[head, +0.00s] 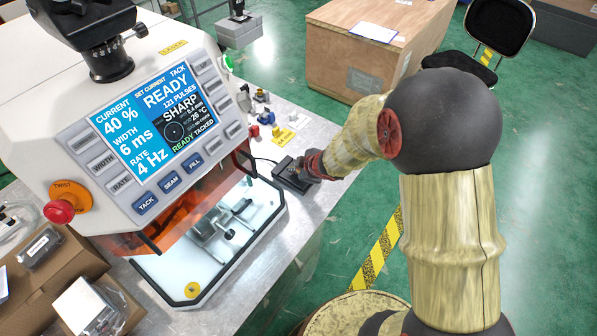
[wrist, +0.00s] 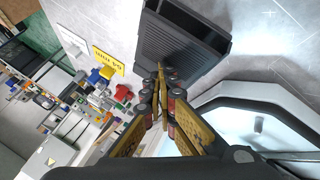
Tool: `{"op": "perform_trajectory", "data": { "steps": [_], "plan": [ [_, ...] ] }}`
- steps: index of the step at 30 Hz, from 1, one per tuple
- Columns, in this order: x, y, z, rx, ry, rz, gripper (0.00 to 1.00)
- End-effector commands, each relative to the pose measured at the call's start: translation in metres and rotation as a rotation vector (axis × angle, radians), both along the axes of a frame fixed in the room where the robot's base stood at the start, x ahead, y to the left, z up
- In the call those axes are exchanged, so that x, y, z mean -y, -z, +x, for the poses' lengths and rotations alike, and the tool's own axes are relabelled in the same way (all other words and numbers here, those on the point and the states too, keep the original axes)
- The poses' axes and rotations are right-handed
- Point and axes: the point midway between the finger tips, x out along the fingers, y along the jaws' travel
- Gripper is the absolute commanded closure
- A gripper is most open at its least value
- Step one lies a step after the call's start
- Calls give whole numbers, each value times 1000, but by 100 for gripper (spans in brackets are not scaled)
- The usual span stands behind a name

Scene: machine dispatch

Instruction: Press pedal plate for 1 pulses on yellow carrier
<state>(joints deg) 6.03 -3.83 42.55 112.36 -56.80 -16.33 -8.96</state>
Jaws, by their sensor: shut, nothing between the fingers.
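The black ribbed pedal plate (head: 287,172) lies on the metal bench, right of the machine's open chamber. In the wrist view the pedal plate (wrist: 187,42) is at upper middle. My gripper (wrist: 161,72) is shut and empty, its fingertips together at the pedal's lower left edge in the picture. I cannot tell whether they touch it. In the head view my gripper (head: 302,171) is at the pedal, its fingertips partly hidden. A small round yellow piece (head: 192,289) sits on the chamber's white floor at the front; I cannot tell whether it is the yellow carrier.
The machine's screen (head: 155,110) reads READY, TACK, 40 %, 6 ms, 4 Hz and "READY TACKED". A red stop button (head: 60,211) is on its left side. Several small coloured parts lie behind the pedal, near a yellow label (wrist: 108,60). Cardboard boxes stand at lower left.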

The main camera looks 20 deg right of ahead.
Motion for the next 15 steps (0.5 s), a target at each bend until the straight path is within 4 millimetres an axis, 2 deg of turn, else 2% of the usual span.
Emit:
{"op": "perform_trajectory", "data": {
  "steps": [6, 15],
  "plan": [
    [-1, -12, 0, -1, 0, 0, 100],
    [-1, -12, 1, 0, 0, 0, 100]
  ]
}}
